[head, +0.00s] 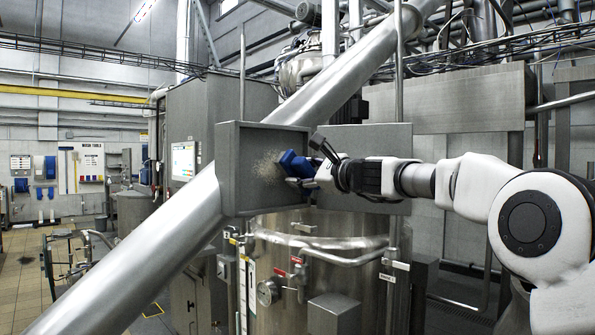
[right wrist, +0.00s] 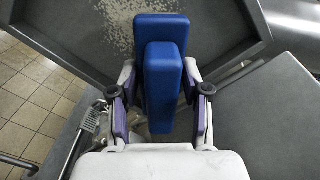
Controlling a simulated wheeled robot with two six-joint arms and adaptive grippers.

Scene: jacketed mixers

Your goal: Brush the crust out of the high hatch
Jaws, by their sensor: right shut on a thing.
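The high hatch shows as a grey rimmed panel (head: 232,180) above the steel vessel. A pale, grainy crust (head: 266,166) is spread over its inner face. The crust also shows at the top of the right wrist view (right wrist: 122,22). My right gripper (head: 306,183) is shut on a blue brush (head: 292,162), which fills the middle of the right wrist view (right wrist: 163,85). The brush's far end is at the crusted face, at the right edge of the patch; I cannot tell whether it touches. My left gripper is not in view.
A thick steel pipe (head: 180,235) slants across in front, close to the hatch's left side. A second grey panel (head: 365,138) stands right of the hatch, behind my gripper. The jacketed vessel (head: 330,255) with valves and handles is below. Open tiled floor (head: 25,265) lies at far left.

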